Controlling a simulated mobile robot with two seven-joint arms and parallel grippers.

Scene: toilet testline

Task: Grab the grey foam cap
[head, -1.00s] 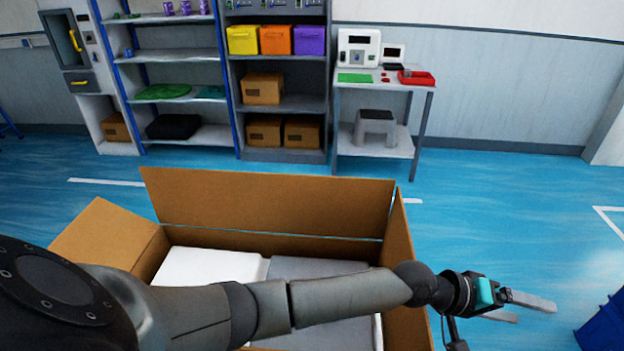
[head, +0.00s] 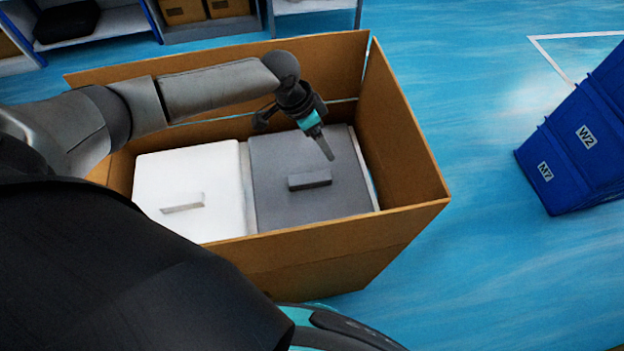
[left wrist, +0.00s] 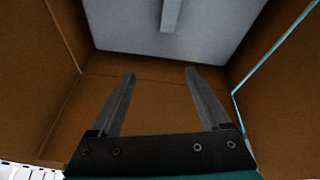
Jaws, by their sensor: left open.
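The grey foam cap (head: 275,210) lies flat in the right half of an open cardboard box (head: 300,262), with a raised block-shaped handle (head: 310,179) on its top. My left gripper (head: 328,152) is over the cap, just behind the handle, with its fingers pointing down. In the left wrist view the gripper (left wrist: 160,78) is open with nothing between its fingers. The cap (left wrist: 125,22) and its handle (left wrist: 171,14) show beyond the fingertips, apart from them. My right gripper is not in view.
A white foam cap (head: 190,182) with a similar handle fills the left half of the box. The box walls stand up around both caps. Blue crates (head: 580,150) stand on the floor to the right. Shelves are at the back left.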

